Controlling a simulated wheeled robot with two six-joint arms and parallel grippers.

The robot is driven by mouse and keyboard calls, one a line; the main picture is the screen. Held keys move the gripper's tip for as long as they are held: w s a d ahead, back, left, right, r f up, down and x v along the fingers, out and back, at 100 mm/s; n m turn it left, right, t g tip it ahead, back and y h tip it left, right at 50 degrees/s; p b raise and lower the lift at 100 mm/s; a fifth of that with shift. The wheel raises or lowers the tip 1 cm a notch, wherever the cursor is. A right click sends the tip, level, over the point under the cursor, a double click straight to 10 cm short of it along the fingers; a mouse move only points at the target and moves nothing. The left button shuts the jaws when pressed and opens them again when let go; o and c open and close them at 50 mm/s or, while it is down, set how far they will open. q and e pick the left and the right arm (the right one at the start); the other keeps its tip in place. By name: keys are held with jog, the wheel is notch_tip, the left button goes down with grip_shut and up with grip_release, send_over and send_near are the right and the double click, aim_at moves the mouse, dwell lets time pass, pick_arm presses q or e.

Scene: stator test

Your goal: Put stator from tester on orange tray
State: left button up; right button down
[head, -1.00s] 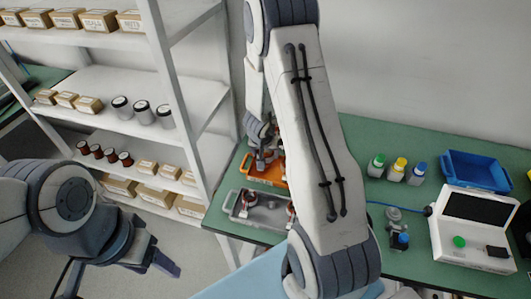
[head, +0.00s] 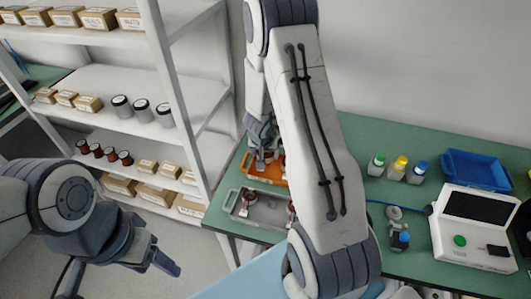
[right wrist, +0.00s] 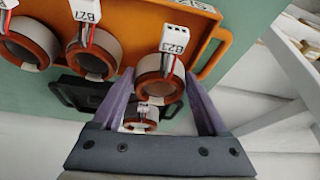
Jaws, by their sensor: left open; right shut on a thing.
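The orange tray (head: 271,181) stands at the left end of the green table; the right wrist view also shows it (right wrist: 130,15) with several copper-ringed stators. My right gripper (head: 262,162) is over this tray. In the right wrist view my right gripper (right wrist: 158,82) is shut on the stator labelled B23 (right wrist: 147,66), which appears at the tray's edge; I cannot tell whether it touches the tray floor. The tester (head: 465,235), a white box with a dark screen and green button, stands at the right. My left gripper (head: 160,262) is open and empty, off the table.
A grey tray (head: 262,222) with stators lies in front of the orange tray, partly hidden by my right arm. Three capped bottles (head: 397,170), a blue bin (head: 475,168) and a small grey fixture (head: 396,225) are further right. White shelves (head: 130,100) stand left.

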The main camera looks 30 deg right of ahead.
jog(key=shift+f+b, duration=0.45)
jog(key=shift+f, duration=0.2)
jog(key=shift+f, duration=0.3)
dwell(0.3)
jog(key=shift+c, duration=0.3)
grip_release()
jog(key=shift+r, duration=0.1)
jog(key=shift+r+p, duration=2.45)
jog(key=shift+p, duration=0.2)
jog(key=shift+o, duration=0.3)
jog(key=shift+f, duration=0.1)
